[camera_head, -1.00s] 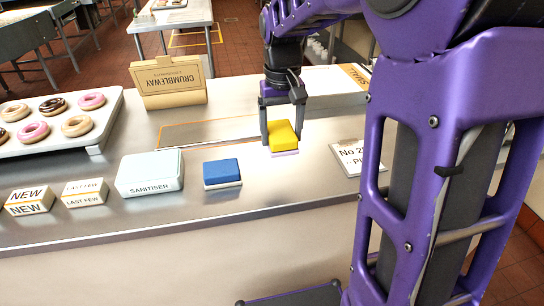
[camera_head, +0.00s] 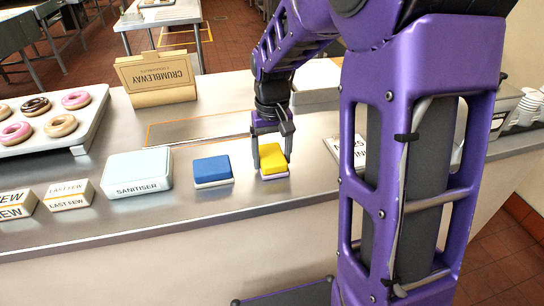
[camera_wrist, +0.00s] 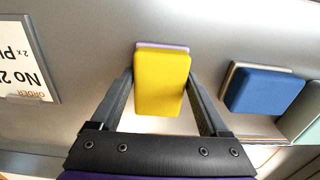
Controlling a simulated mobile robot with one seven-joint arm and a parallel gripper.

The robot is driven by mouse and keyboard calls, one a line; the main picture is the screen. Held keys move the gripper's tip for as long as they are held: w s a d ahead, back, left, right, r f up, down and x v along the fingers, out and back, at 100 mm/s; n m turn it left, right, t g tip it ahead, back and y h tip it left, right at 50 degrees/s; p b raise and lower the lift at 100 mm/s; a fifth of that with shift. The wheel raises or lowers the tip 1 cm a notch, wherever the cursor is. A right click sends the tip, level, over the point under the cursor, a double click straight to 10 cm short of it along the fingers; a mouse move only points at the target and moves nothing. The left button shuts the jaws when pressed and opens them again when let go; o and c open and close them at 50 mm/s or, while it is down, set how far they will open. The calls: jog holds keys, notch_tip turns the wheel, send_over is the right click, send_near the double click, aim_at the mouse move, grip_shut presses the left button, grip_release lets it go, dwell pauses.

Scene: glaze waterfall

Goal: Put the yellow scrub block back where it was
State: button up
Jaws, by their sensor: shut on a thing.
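The yellow scrub block (camera_head: 273,160), with a lilac pad underneath, is between the fingers of my gripper (camera_head: 272,158). The gripper is shut on it, pointing down. The block is to the right of the blue scrub block (camera_head: 212,170), with a small gap, and at or just above the steel counter; I cannot tell whether it touches. In the wrist view the yellow block (camera_wrist: 162,82) sits between the fingertips of my gripper (camera_wrist: 161,82), and the blue block (camera_wrist: 264,91) is to the right.
A sanitiser box (camera_head: 137,173) stands left of the blue block. An order sign (camera_head: 351,152) is to the right, partly behind my arm. A donut tray (camera_head: 70,130) and a Crumbleway box (camera_head: 156,78) are further left and back. Bare counter lies in front.

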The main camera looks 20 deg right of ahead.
aim_at(272, 155)
jog(key=shift+f, duration=0.1)
jog(key=o, duration=1.2)
jog(key=shift+c, duration=0.2)
notch_tip(272, 155, up, 12)
jog(key=p, duration=0.2)
jog(key=shift+r, duration=0.2)
